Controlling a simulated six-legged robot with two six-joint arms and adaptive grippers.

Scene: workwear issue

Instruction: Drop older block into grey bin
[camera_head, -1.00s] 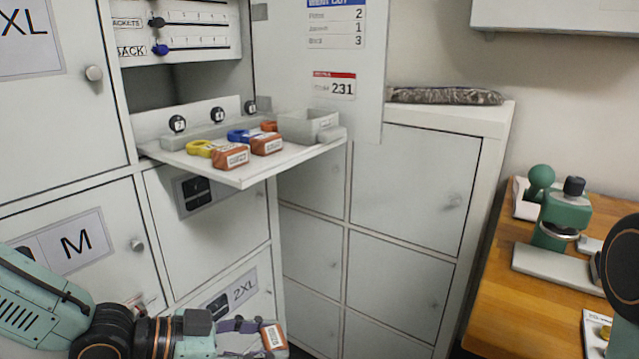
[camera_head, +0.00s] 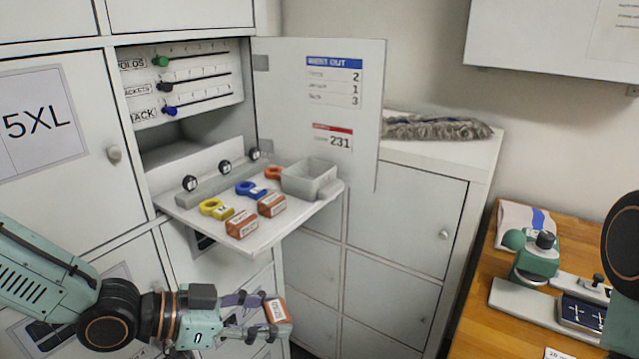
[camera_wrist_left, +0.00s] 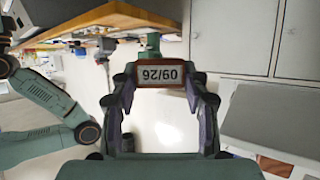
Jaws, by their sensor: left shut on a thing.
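My left gripper (camera_head: 268,316) is shut on an orange-brown block (camera_head: 276,310) with a white label. It holds the block in the air, below and in front of the fold-down shelf (camera_head: 262,240). The grey bin (camera_head: 322,184), an open box, stands at the shelf's right end. Two similar labelled blocks, a front one (camera_head: 242,224) and a rear one (camera_head: 272,205), lie on the shelf; their labels are too small to read. My right gripper is not visible.
Yellow (camera_head: 215,208), blue (camera_head: 250,188) and orange (camera_head: 273,172) ring-shaped tags lie behind the blocks. An open cabinet door (camera_head: 345,110) stands behind the bin. A wooden bench (camera_head: 485,318) with a green device (camera_head: 537,258) is at the right.

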